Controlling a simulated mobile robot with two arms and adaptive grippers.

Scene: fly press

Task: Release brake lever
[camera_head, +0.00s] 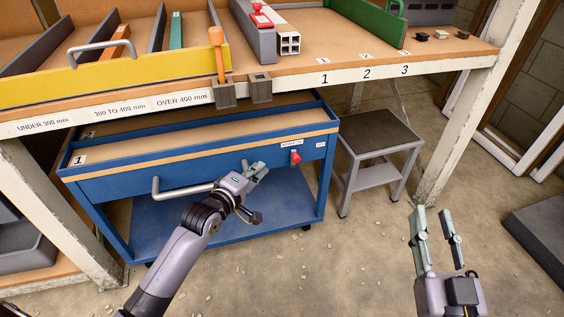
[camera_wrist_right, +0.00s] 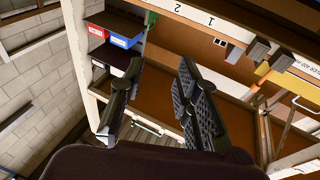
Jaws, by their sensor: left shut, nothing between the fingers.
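A small red lever (camera_head: 295,158) sits on the right part of the front of the blue cart (camera_head: 120,190), under a small white label (camera_head: 291,143) too small to read surely. My left gripper (camera_head: 258,170) is shut and empty in front of the cart, to the left of the red lever and apart from it in the picture. My right gripper (camera_head: 433,212) is open and empty over the floor at the lower right. Its two spread fingers also show in the right wrist view (camera_wrist_right: 158,85).
The workbench (camera_head: 440,60) stands above the cart, with a yellow-fronted rack (camera_head: 120,75) and a wooden-handled tool (camera_head: 217,55). A low stool (camera_head: 380,135) stands right of the cart. The cart has a grey handle (camera_head: 180,190).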

